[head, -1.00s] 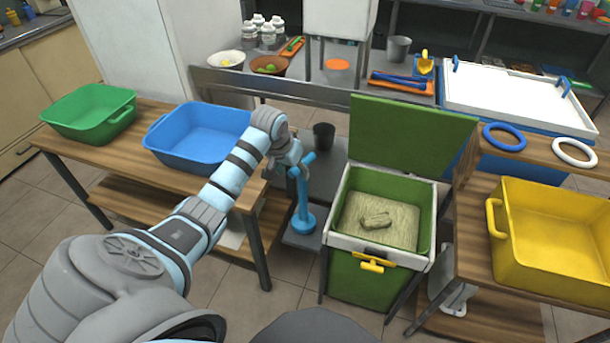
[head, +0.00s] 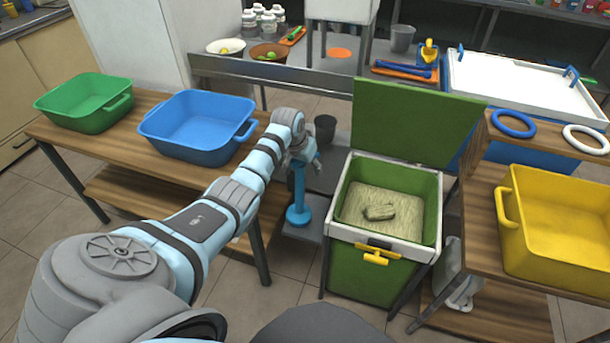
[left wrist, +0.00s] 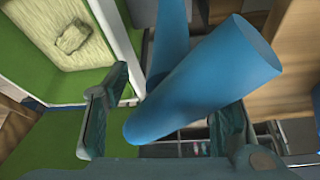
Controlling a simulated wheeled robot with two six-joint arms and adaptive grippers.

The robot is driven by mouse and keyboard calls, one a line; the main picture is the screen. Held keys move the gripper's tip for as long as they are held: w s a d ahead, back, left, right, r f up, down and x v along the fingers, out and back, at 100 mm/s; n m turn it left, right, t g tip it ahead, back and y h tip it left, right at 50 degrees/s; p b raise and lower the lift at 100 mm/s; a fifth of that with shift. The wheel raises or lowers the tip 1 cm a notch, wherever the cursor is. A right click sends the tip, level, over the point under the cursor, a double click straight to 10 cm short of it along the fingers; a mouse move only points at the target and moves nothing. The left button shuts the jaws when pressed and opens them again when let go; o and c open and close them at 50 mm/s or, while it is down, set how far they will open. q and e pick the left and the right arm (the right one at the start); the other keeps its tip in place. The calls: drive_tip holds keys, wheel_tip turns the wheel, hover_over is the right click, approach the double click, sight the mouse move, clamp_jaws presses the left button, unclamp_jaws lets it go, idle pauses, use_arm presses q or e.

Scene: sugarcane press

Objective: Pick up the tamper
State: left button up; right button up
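The blue tamper (head: 298,192) stands upright on a low grey platform between the wooden table and the green bin. Its round base and shaft show in the head view; its top handle is partly hidden by my left gripper (head: 305,153). In the left wrist view the blue tamper (left wrist: 205,82) fills the middle, its thick handle bar slanting across the shaft. The fingers of my left gripper (left wrist: 165,118) are spread apart, one on each side of the tamper. I cannot tell whether either finger touches it. My right gripper is not in view.
The open green bin (head: 345,268) holding pale fibre stands just right of the tamper. A dark cup (head: 325,129) is behind it. A blue tub (head: 203,152) and a green tub (head: 90,118) sit on the left table; a yellow tub (head: 555,262) is on the right.

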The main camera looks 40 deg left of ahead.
use_arm(q)
drive_tip(key=shift+r, duration=0.1)
clamp_jaws()
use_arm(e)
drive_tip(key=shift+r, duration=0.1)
